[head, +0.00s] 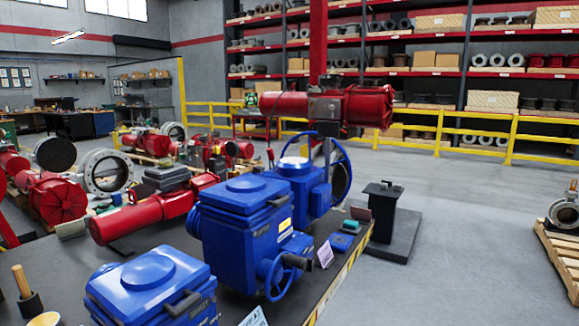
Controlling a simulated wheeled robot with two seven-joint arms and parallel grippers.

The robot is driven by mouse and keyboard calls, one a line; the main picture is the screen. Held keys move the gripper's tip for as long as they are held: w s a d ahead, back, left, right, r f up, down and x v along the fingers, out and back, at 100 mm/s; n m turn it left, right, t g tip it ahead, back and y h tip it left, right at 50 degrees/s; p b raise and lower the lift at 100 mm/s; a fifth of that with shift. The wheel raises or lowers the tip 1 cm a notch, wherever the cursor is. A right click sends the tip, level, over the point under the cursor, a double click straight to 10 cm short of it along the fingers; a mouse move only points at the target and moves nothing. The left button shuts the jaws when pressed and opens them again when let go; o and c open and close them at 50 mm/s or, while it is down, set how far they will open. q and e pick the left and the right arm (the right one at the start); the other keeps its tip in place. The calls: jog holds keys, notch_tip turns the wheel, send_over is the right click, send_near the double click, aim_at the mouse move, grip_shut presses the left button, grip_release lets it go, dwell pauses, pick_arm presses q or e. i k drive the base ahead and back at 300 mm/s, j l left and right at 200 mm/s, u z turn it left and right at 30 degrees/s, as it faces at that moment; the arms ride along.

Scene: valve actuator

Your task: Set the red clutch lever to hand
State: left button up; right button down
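Blue valve actuators stand on a dark bench (150,240). The middle one (240,235) has a boxy housing and a small blue handwheel (275,275) on its lower front. Behind it is another blue actuator (298,185) with a large blue handwheel (340,170). A third blue actuator (150,285) is at the front left. A small upright red piece (270,154) shows by the rear actuator; it may be the clutch lever, but it is too small to tell its setting. Neither of my grippers is in view.
A red cylinder actuator (140,215) lies at the bench's left. A wooden-handled tool (22,282) stands at the front left. A black pedestal (382,220) is on the floor right of the bench. Open grey floor (460,240) extends right toward a pallet (560,260).

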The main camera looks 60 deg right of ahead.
aim_at(270, 151)
jog(key=k+l+z, duration=0.1)
jog(key=l+z, duration=0.2)
jog(key=l, duration=0.4)
jog(key=l+z, duration=0.3)
jog(key=l, duration=0.4)
jog(key=l+z, duration=0.3)
jog(key=l, duration=0.4)
jog(key=i+l+z, duration=0.3)
jog(key=l, duration=0.4)
jog(key=i+l+z, duration=0.1)
jog(key=i+l, duration=0.25)
jog(key=l, duration=0.15)
jog(key=i+l+z, duration=0.1)
jog(key=i+l, duration=0.3)
jog(key=l, duration=0.1)
